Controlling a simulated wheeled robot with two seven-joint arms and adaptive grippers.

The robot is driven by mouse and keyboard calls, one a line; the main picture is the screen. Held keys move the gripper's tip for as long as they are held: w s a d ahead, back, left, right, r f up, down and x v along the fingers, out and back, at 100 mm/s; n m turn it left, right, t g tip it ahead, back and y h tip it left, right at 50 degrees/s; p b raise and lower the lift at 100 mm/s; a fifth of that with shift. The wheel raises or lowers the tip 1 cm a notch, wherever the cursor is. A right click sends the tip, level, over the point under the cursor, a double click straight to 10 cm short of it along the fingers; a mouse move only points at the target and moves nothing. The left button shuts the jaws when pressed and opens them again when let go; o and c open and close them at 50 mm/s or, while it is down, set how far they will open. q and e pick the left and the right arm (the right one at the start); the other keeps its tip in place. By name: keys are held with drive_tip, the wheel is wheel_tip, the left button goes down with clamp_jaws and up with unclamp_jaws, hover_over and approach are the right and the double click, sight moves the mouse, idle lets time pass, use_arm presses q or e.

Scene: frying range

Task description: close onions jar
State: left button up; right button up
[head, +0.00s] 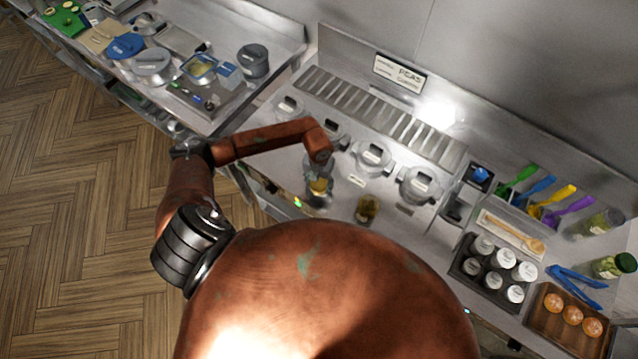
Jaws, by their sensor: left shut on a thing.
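My left gripper (318,168) points down at the front of the metal counter, left of its middle. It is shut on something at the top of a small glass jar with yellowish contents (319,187). The wrist hides most of the hold, so I cannot tell whether a lid or the jar's rim is gripped. A second small jar with yellow-brown contents (368,208) stands apart to the right. I cannot read a label on either jar, so I cannot tell which holds onions. My right gripper is out of view.
Lidded metal pots (372,156) stand in a row behind the jars. To the right are a rack of white-capped shakers (484,245), blue tongs (577,284) and a wooden tray of round orange-brown items (573,316). Another counter (285,35) with containers stands at upper left.

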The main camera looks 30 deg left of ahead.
sight(319, 184)
use_arm(q)
drive_tip(key=shift+r, duration=0.1)
drive_tip(key=shift+r, duration=0.2)
wheel_tip(319, 184, up, 2)
drive_tip(key=shift+w+r+b, duration=0.1)
drive_tip(key=shift+r+b, duration=0.1)
drive_tip(key=shift+b, duration=0.85)
drive_tip(key=s+d+r+b, duration=0.3)
drive_tip(key=s+d+r, duration=0.2)
drive_tip(key=s+r, duration=0.5)
drive_tip(key=s, duration=0.3)
drive_tip(key=shift+b, duration=0.3)
drive_tip(key=shift+d, duration=0.1)
